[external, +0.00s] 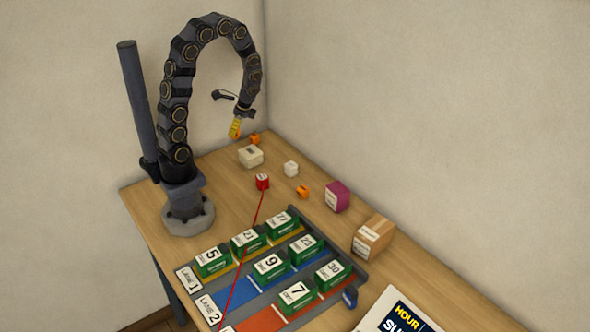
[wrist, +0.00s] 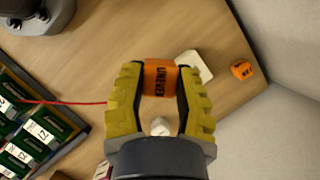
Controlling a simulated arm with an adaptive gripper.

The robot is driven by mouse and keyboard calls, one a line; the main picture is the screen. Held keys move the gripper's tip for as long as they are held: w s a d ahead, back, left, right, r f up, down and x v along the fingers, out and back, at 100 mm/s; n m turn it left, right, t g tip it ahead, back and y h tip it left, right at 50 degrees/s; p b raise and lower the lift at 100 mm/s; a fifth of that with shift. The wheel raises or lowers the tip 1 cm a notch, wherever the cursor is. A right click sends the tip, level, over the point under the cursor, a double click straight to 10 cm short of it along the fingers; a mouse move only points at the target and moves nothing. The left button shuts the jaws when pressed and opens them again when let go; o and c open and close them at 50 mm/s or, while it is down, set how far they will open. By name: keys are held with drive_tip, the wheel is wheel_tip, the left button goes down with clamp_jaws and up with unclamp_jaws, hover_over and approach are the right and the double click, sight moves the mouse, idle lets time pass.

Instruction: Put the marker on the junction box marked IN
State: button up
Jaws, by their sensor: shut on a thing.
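My gripper (wrist: 161,80) has yellow ribbed fingers shut on an orange marker (wrist: 158,68), a small block with dark lettering that seems to read UNEVEN. In the external view my gripper (external: 235,129) hangs above the back of the table. A white box (wrist: 202,62) lies below and partly behind the held marker; in the external view this white box (external: 250,156) has a label too small to read. A smaller white box (external: 291,169) shows between the fingers in the wrist view (wrist: 160,126). I cannot tell which box is marked IN.
Loose orange blocks lie behind the white box (external: 255,138) and further forward (external: 302,191). A red block (external: 262,182) with a red line, a magenta box (external: 337,197) and a cardboard carton (external: 373,239) stand nearby.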

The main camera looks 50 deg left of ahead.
hover_over(246, 151)
drive_tip(key=w, duration=0.1)
drive_tip(key=f, duration=0.4)
drive_tip(key=d+f, duration=0.1)
drive_tip(key=f, duration=0.1)
drive_tip(key=shift+f, duration=0.35)
drive_tip(key=shift+w+a+f, duration=0.1)
drive_tip(key=shift+f, duration=1.55)
drive_tip(key=shift+f, duration=0.1)
drive_tip(key=o, duration=0.8)
drive_tip(key=shift+f, duration=0.1)
drive_tip(key=shift+o, duration=0.2)
drive_tip(key=v, duration=1.1)
drive_tip(key=s+d+r+n+h, duration=0.1)
drive_tip(key=s+d+r+n, duration=0.2)
drive_tip(key=s, duration=0.4)
drive_tip(key=s+d+r+n+t+h, duration=0.1)
drive_tip(key=s+d+r+n, duration=0.2)
drive_tip(key=s+r, duration=0.3)
drive_tip(key=s+d+r+n+h, duration=0.1)
drive_tip(key=s+d+r+n, duration=0.2)
drive_tip(key=s, duration=0.6)
wheel_tip(246, 151, up, 2)
drive_tip(key=shift+s+d+t, duration=0.3)
drive_tip(key=shift+s+d, duration=0.05)
drive_tip(key=shift+d, duration=0.3)
